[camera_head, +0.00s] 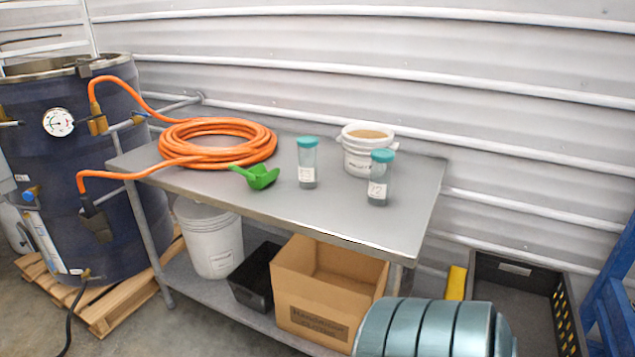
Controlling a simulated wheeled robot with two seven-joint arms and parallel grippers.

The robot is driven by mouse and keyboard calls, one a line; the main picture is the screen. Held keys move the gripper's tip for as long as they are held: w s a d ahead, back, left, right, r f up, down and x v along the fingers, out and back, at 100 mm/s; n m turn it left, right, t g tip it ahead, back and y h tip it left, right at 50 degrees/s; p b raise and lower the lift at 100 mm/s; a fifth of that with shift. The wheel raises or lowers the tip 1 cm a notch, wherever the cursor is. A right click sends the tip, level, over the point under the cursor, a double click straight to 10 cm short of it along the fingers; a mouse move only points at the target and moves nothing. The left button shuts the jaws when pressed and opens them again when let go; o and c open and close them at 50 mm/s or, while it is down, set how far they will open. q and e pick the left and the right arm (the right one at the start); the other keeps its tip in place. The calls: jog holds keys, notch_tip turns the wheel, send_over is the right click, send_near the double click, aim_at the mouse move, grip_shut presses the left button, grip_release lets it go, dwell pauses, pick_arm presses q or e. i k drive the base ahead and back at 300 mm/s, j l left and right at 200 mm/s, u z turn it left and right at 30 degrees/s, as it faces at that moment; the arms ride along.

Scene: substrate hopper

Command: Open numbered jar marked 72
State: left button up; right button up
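Two clear jars with teal lids stand upright on the metal table (260,205). The right jar (379,178) is near the table's right part; its white label appears to read 72, though the digits are small. The left jar (308,163) stands near the middle; its label is too small to read. Both lids, the right lid (382,155) and the left lid (308,142), sit on their jars. Both jars hold a little greyish content at the bottom. Neither of my grippers is in view.
A white bucket (357,155) stands close behind the right jar. A green scoop (258,177) and a coiled orange hose (190,140) lie left of the jars. The table's front right is clear.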

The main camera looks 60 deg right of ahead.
aim_at(380, 173)
jog(key=i+j, duration=0.35)
jog(key=i, duration=0.2)
jog(key=z, duration=2.5)
